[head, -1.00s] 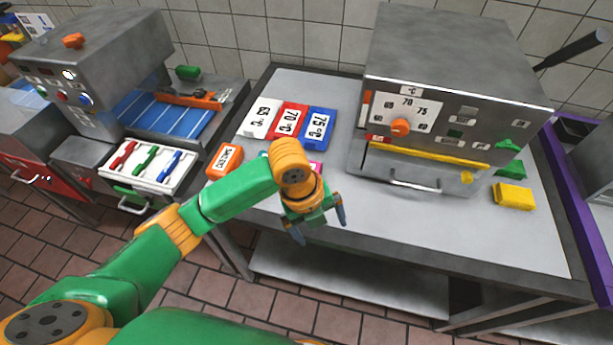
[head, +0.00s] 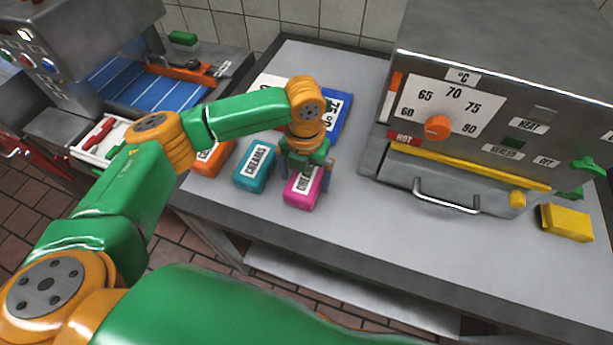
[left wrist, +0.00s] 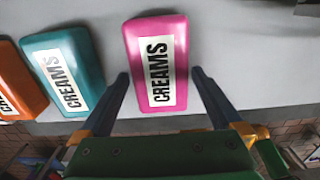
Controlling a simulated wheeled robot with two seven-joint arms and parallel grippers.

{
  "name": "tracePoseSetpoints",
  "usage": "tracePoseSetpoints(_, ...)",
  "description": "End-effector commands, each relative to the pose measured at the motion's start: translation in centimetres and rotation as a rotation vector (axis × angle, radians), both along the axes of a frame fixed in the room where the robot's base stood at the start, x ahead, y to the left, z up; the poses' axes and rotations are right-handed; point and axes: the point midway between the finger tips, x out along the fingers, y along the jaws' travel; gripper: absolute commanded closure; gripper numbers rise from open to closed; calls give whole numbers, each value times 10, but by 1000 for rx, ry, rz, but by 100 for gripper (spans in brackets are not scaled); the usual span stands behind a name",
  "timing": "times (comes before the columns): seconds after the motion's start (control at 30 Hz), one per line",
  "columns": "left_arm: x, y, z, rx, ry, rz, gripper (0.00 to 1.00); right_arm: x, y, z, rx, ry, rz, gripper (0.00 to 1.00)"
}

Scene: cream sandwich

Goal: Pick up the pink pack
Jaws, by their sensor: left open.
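The pink pack (head: 302,191) lies on the grey table near its front edge, with a white label reading CREAMS. In the left wrist view the pink pack (left wrist: 158,62) lies between and ahead of the two fingers. My left gripper (head: 304,180) is over the pack in the head view, pointing down, and hides its far part. In the left wrist view my left gripper (left wrist: 160,88) is open and empty, with a finger to each side of the pack's near end. I cannot tell whether the fingers touch it. My right gripper is out of view.
A teal pack (head: 254,168) and an orange pack (head: 212,160) lie left of the pink one. A steel heater (head: 455,190) with an orange dial stands to the right. A blue card (head: 342,118) lies behind my gripper. A yellow block (head: 567,223) is far right.

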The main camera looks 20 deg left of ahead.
Motion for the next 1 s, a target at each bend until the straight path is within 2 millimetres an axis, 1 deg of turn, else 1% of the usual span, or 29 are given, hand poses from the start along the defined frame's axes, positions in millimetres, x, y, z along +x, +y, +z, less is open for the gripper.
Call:
tracePoseSetpoints(0.03, 0, 0, -7, 1, 2, 1, 0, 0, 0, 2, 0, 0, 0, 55)
tracePoseSetpoints(0.1, 0, 0, -14, 0, -1, 0, 0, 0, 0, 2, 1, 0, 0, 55)
tracePoseSetpoints(0.3, 1, -1, -16, -1, -2, -1, 0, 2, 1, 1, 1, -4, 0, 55)
tracePoseSetpoints(0.33, 1, -1, -16, -1, -2, -1, 5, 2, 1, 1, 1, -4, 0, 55)
tracePoseSetpoints(0.37, 1, -1, -16, -1, -3, -1, 14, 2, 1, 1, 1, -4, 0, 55)
tracePoseSetpoints(0.4, 1, -1, -16, -1, -3, -1, 24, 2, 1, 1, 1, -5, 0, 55)
tracePoseSetpoints(0.47, 1, -1, -16, 0, -2, -1, 40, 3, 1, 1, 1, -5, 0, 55)
tracePoseSetpoints(0.5, 1, -1, -16, -1, -3, 0, 51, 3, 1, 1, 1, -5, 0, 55)
tracePoseSetpoints(0.57, 1, -1, -16, 0, -3, 0, 68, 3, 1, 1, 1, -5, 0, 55)
tracePoseSetpoints(0.6, 1, -1, -16, -1, -3, 0, 74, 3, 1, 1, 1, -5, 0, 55)
tracePoseSetpoints(0.87, 1, -1, -13, -1, -4, 0, 74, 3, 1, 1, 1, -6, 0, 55)
tracePoseSetpoints(0.97, 1, -1, -3, -1, -5, 1, 74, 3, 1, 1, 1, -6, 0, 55)
tracePoseSetpoints(1.0, 2, -1, 4, -3, -5, 1, 74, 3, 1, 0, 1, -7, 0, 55)
